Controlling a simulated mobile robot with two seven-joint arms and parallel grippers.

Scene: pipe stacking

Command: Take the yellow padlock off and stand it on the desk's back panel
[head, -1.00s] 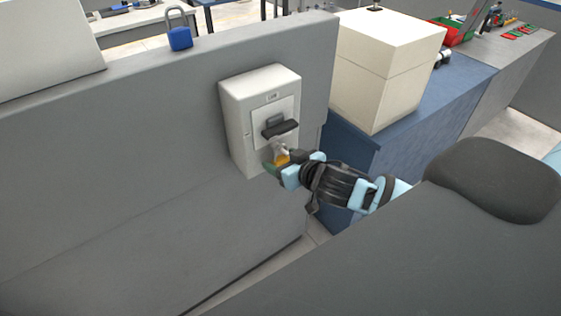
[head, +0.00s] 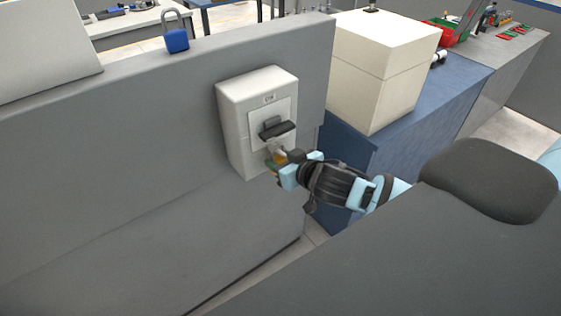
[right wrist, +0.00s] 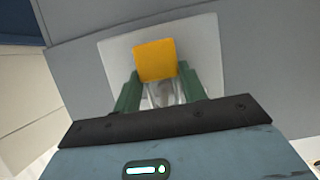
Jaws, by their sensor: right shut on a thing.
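The yellow padlock (right wrist: 155,60) shows between the green fingers of my right gripper (right wrist: 158,88) in the right wrist view. The right gripper is shut on it. In the head view the right gripper (head: 279,168) is at the lower front of a white switch box (head: 236,128), just below its dark handle (head: 278,130). Only a bit of the yellow padlock (head: 280,157) shows there. I cannot tell whether its shackle is still through the handle. The desk's back panel (head: 130,68) is the grey wall with a flat top edge. My left gripper is not in view.
A blue padlock (head: 177,40) stands upright on the panel's top edge, left of the switch box. A cream box (head: 378,75) stands on the blue counter (head: 425,108) to the right. The panel's top between the blue padlock and its right end is clear.

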